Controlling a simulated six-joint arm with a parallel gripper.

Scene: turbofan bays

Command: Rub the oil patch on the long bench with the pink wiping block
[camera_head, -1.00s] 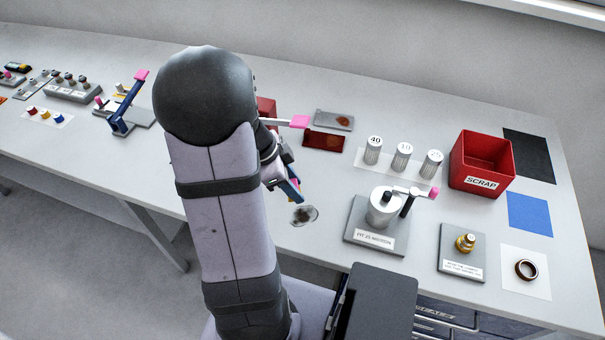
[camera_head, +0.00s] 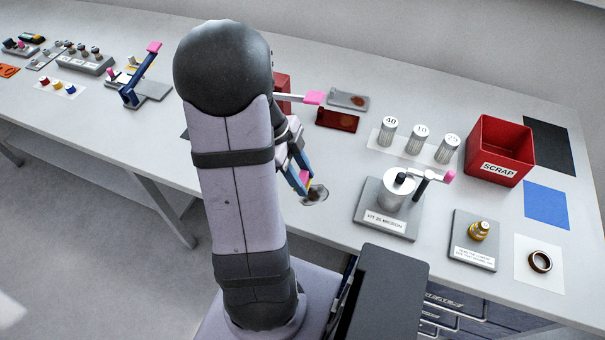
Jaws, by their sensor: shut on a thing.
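The oil patch (camera_head: 316,195) is a dark, smeared spot on the long bench (camera_head: 340,225), just right of my arm. My gripper (camera_head: 303,186) is low over the bench at the patch's upper left edge. It is shut on the pink wiping block (camera_head: 305,177), of which only a small pink bit shows between the blue fingers. My arm hides the rest of the block and part of the gripper. I cannot tell whether the block touches the bench or the patch.
Right of the patch stands a grey fixture (camera_head: 378,224) with a metal cylinder. Behind are a dark red plate (camera_head: 338,119), a pink-ended lever (camera_head: 313,97) and several numbered canisters (camera_head: 389,133). A red scrap bin (camera_head: 500,150) stands farther right. Bench around the patch is mostly clear.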

